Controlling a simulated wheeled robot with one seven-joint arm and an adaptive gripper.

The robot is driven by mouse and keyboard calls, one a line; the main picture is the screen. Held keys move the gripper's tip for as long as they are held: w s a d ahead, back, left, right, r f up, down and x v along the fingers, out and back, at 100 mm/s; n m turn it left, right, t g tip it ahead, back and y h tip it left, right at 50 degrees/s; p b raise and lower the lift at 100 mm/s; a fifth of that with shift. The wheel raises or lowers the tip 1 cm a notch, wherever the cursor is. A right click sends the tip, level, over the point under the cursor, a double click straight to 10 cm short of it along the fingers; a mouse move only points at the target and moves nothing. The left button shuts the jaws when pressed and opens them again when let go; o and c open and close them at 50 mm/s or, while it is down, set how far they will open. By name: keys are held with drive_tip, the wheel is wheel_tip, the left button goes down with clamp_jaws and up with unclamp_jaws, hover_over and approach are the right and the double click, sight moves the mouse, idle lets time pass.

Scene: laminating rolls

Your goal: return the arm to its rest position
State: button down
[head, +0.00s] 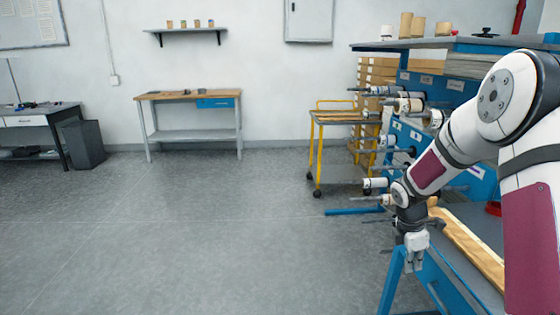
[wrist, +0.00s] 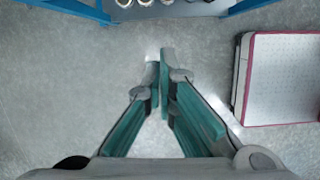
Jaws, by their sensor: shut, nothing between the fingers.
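My gripper (head: 414,262) hangs at the end of my bent arm on the right of the head view, pointing down. It is in front of the blue workbench frame (head: 393,282). In the wrist view my gripper (wrist: 160,57) has its teal fingers together at the tips, with nothing between them.
A blue rack (head: 405,133) with several rolls on rods stands behind my arm. A yellow trolley (head: 318,150) is left of it. A wooden-topped table (head: 190,96) stands at the back wall. The floor (head: 200,235) at the middle and left is clear.

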drive_tip(key=s+a+r+m+t+p, duration=0.1)
drive_tip(key=s+a+r+m, duration=0.3)
drive_tip(key=r, duration=0.4)
drive_tip(key=s+a+r+m+p, duration=0.1)
drive_tip(key=s+a+r+m, duration=0.15)
drive_tip(key=s+r, duration=0.45)
drive_tip(key=s+a+r+m+t+p, duration=0.1)
drive_tip(key=s+a+r+m+p, duration=0.2)
drive_tip(key=r, duration=0.6)
drive_tip(key=s+a+r+m+y, duration=0.1)
drive_tip(key=s+a+r+m, duration=0.1)
drive_tip(key=s, duration=0.5)
drive_tip(key=s+a+r+m+t+y+p, duration=0.1)
drive_tip(key=s+a+r+m, duration=0.2)
drive_tip(key=s+a, duration=0.2)
drive_tip(key=s+a+r+m+t+y+p, duration=0.1)
drive_tip(key=s+a, duration=0.3)
drive_tip(key=s, duration=0.4)
drive_tip(key=shift+s+r+m, duration=0.3)
drive_tip(key=shift+r+m, duration=0.4)
drive_tip(key=shift+m, duration=0.15)
